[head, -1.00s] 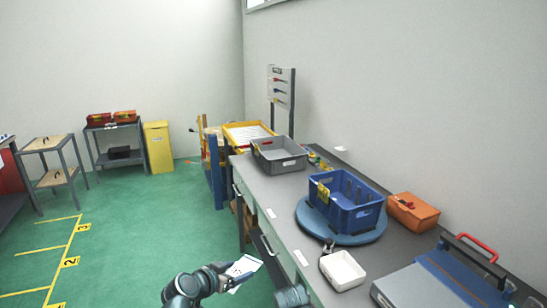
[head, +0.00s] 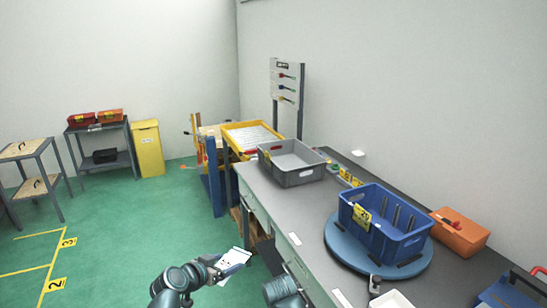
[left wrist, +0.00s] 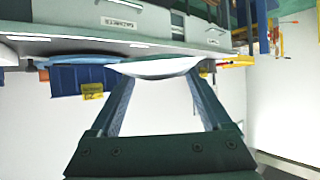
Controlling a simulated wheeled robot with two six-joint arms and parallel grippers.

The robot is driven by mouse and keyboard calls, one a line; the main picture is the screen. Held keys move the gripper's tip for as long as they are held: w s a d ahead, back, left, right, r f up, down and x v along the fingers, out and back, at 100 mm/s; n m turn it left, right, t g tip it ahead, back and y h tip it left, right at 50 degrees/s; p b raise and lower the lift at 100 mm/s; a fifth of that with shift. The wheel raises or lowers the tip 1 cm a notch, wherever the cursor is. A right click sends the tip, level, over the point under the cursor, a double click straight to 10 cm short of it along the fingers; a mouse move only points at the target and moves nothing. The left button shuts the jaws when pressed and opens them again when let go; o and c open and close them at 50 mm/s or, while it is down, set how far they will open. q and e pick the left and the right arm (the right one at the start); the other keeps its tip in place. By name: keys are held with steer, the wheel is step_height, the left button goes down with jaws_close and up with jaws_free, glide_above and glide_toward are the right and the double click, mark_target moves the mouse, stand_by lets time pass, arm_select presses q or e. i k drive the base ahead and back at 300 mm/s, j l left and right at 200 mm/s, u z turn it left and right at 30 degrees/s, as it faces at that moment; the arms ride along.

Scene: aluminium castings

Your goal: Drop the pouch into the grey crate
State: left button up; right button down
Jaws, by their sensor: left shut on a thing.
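The white pouch (head: 236,259) is held in my left gripper (head: 220,268), low in the head view, over the green floor in front of the bench. In the left wrist view, the pouch (left wrist: 155,67) lies across the tips of the two fingers of my left gripper (left wrist: 160,78), which are shut on it. The grey crate (head: 300,178) stands on the bench farther away, up and to the right of the pouch. Its visible inside looks empty. The pouch is well apart from the crate. My right gripper does not show.
The grey bench (head: 290,210) runs along the right wall. A blue crate (head: 375,237) sits on a blue round turntable (head: 345,262), with an orange case (head: 458,235) behind it. A yellow tray (head: 250,135) stands beyond the grey crate. The green floor left of the bench is open.

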mark_target(289, 161)
steer(key=i+j, duration=2.15)
steer(key=i, duration=0.25)
steer(key=z, duration=1)
